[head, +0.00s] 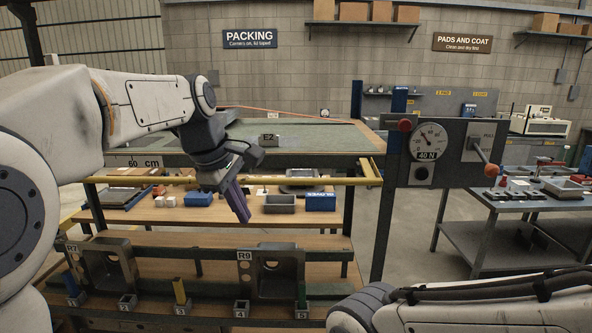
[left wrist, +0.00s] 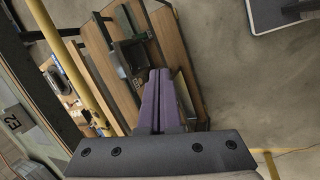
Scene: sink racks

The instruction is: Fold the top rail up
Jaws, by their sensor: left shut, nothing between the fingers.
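The top rail (head: 300,181) is a yellow bar running level across the front of the frame, below the green-topped surface. Its right end meets a yellow bracket (head: 369,172) near the gauge panel. It also shows in the left wrist view (left wrist: 72,66), slanting at the left. My left gripper (head: 246,217) has purple fingers, pointing down and slightly right. It overlaps the rail in the head view, with its tips below the rail's line. In the left wrist view the fingers (left wrist: 160,78) are together and empty, apart from the rail. My right gripper is out of view.
Below are a lower rack with metal sinks (head: 276,272) and numbered slots. A wooden table behind holds blue bins (head: 198,198) and a grey tray (head: 280,204). A side table (head: 540,190) stands right.

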